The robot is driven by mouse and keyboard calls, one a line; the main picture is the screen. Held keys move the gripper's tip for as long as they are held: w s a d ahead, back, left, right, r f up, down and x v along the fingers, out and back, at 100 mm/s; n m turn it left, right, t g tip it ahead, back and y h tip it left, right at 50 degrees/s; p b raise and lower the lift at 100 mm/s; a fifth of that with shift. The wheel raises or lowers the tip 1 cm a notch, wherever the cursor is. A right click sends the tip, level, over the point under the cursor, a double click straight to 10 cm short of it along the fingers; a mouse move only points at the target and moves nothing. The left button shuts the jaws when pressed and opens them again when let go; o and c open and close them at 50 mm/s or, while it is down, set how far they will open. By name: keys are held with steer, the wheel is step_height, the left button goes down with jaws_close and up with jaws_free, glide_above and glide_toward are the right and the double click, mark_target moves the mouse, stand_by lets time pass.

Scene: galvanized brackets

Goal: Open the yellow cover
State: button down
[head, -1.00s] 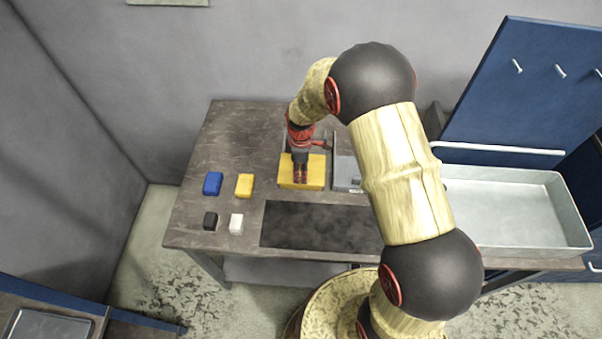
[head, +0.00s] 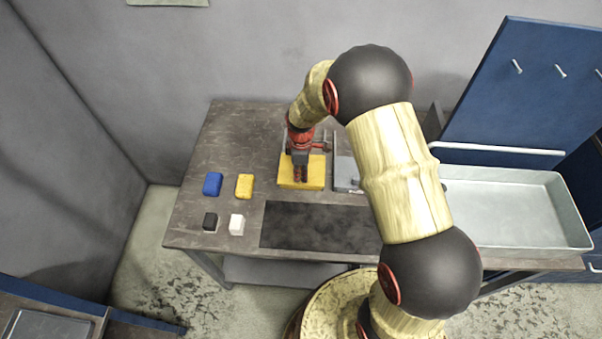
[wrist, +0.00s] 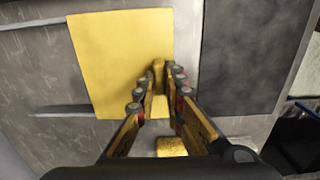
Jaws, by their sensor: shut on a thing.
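The yellow cover (head: 316,172) is a flat rectangular panel near the middle of the table; it looks closed and lies flat. It fills the upper left of the wrist view (wrist: 112,62). My gripper (head: 300,179) points down at the cover's near edge. In the wrist view, my gripper (wrist: 166,80) is shut on a small yellow handle (wrist: 159,73) at the cover's edge. The fingers partly hide the handle. What lies under the cover is hidden.
Blue (head: 212,184), yellow (head: 245,186), black (head: 210,221) and white (head: 236,224) blocks sit at the table's left. A dark mat (head: 318,226) lies in front. A grey box (head: 345,173) is right of the cover. A pale tray (head: 515,212) stands further right.

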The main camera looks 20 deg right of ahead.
stand_by(0.6)
steer(key=w+d, duration=0.1)
steer(key=w, duration=0.2)
steer(key=w+d, duration=0.2)
steer(key=w, duration=0.2)
steer(key=w+d+b, duration=0.1)
steer(key=w, duration=0.2)
steer(key=shift+w+d, duration=0.15)
steer(key=shift+w, duration=0.15)
steer(key=c, duration=2)
jaws_free()
steer(key=shift+o, duration=0.6)
step_height(320, 180, up, 12)
